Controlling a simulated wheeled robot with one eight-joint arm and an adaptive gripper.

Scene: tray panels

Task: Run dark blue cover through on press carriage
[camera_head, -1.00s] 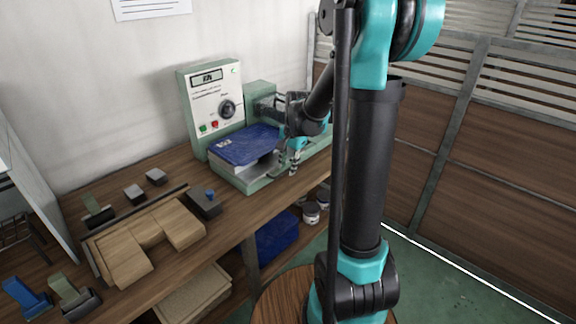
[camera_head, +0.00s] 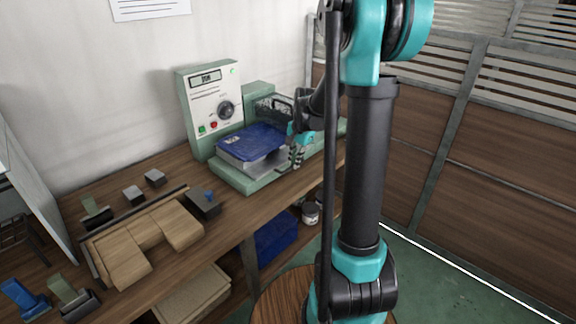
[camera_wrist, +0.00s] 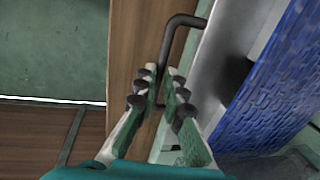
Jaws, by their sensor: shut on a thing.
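The dark blue cover (camera_head: 252,141) lies flat on the metal carriage (camera_head: 262,164) of the green press (camera_head: 211,105). In the wrist view the textured cover (camera_wrist: 270,85) fills the right side, beside the metal carriage plate (camera_wrist: 225,55). My gripper (camera_head: 294,163) is at the carriage's front right side. In the wrist view my gripper (camera_wrist: 161,88) is shut on the dark bent handle (camera_wrist: 172,48), which runs between its fingers. The handle's lower part is partly hidden by the fingers. My wrist hides part of the press's right end in the head view.
The press stands on the wooden bench (camera_head: 225,212) against the wall. A blue bin (camera_head: 277,236) is under the bench. A wooden slatted partition (camera_head: 500,170) stands right.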

